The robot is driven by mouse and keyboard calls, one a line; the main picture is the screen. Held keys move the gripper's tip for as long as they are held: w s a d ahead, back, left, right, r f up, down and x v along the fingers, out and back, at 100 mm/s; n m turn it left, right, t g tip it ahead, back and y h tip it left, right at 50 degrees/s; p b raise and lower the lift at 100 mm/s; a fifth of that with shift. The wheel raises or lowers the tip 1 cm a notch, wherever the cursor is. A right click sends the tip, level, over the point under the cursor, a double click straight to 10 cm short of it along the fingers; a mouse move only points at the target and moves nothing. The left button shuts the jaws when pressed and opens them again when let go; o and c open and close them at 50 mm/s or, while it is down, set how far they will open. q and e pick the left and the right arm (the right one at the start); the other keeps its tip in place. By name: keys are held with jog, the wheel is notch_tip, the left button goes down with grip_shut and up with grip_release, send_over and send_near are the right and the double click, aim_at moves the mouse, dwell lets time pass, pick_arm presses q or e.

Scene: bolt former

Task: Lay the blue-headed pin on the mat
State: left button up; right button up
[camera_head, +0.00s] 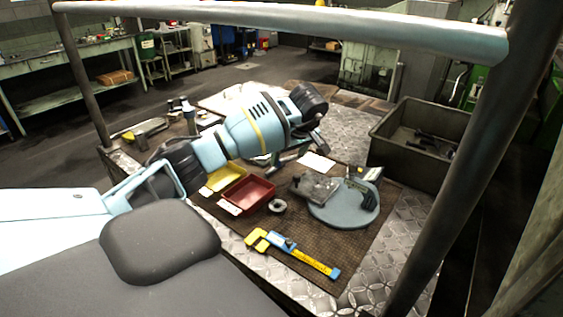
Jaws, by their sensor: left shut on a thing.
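The brown woven mat (312,238) lies on the metal bench in the middle of the head view, with a red tray, a caliper and a round grey plate on it. My left arm reaches in from the left over the back of the bench. My left gripper (317,142) hangs at its end, above the area behind the mat's trays. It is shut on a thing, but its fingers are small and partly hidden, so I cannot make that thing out. I cannot pick out the blue-headed pin for sure. My right gripper is not in view.
The red tray (248,194) and a yellow tray (222,178) stand at the mat's left. A blue and yellow caliper (305,258) lies at the front. The round grey plate (340,217) bears dark parts. A large grey crate (395,155) stands behind right.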

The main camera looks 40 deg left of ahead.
aim_at(286, 175)
pick_arm(q)
jog(key=shift+f, duration=2.15)
jog(key=shift+f, duration=0.1)
jog(key=shift+f, duration=0.15)
jog(key=o, duration=1)
jog(key=shift+d+r, duration=0.1)
jog(key=shift+r, duration=0.4)
jog(key=v, duration=1.1)
jog(key=shift+s+d+r, duration=0.1)
jog(key=shift+r, duration=0.15)
